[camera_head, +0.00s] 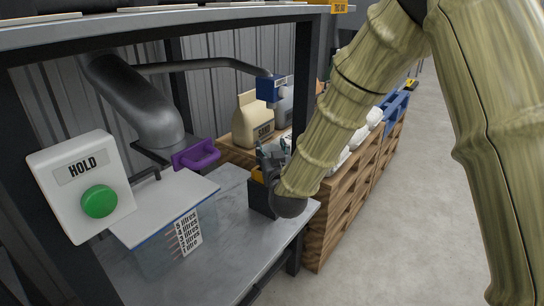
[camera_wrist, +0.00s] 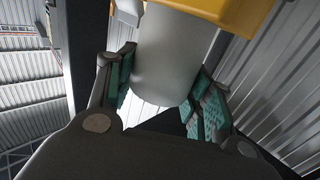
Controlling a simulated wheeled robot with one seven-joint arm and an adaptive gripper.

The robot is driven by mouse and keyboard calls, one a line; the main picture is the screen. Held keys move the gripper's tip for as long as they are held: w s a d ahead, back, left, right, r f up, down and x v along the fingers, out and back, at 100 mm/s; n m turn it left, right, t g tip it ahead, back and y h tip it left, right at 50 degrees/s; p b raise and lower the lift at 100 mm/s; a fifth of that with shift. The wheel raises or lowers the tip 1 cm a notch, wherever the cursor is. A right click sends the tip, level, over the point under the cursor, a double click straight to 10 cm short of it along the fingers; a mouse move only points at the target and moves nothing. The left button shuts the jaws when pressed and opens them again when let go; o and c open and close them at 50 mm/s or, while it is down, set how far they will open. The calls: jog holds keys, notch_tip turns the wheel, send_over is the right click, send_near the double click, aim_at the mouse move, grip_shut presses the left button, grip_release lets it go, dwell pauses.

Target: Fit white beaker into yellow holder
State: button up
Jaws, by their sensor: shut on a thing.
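The white beaker (camera_wrist: 172,62) shows in the wrist view as a smooth pale cylinder between the teal-padded fingers of my gripper (camera_wrist: 163,88), which is shut on it. The yellow holder (camera_wrist: 232,12) is at the top of the wrist view, right against or overlapping the beaker's far end; I cannot tell whether the beaker is inside it. In the head view my gripper (camera_head: 270,158) is beside a dark box on the bench, with a small yellow patch (camera_head: 257,174) next to it. The beaker is mostly hidden there by my arm and gripper.
A HOLD panel (camera_head: 80,185), purple handle (camera_head: 196,155) and blue-ended pipe (camera_head: 270,88) are nearby. A sand bag (camera_head: 253,122) stands on pallets behind.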

jog(key=shift+f, duration=0.35)
jog(key=o, duration=1.1)
jog(key=shift+r, duration=0.1)
jog(key=shift+s, duration=0.2)
jog(key=s+p, duration=0.1)
jog(key=s, duration=0.2)
jog(key=s+d, duration=0.1)
jog(key=s, duration=0.3)
jog(key=s+d+p, duration=0.1)
jog(key=s, duration=0.3)
jog(key=shift+s+p, duration=0.25)
jog(key=shift+p, duration=0.05)
jog(key=shift+d, duration=0.1)
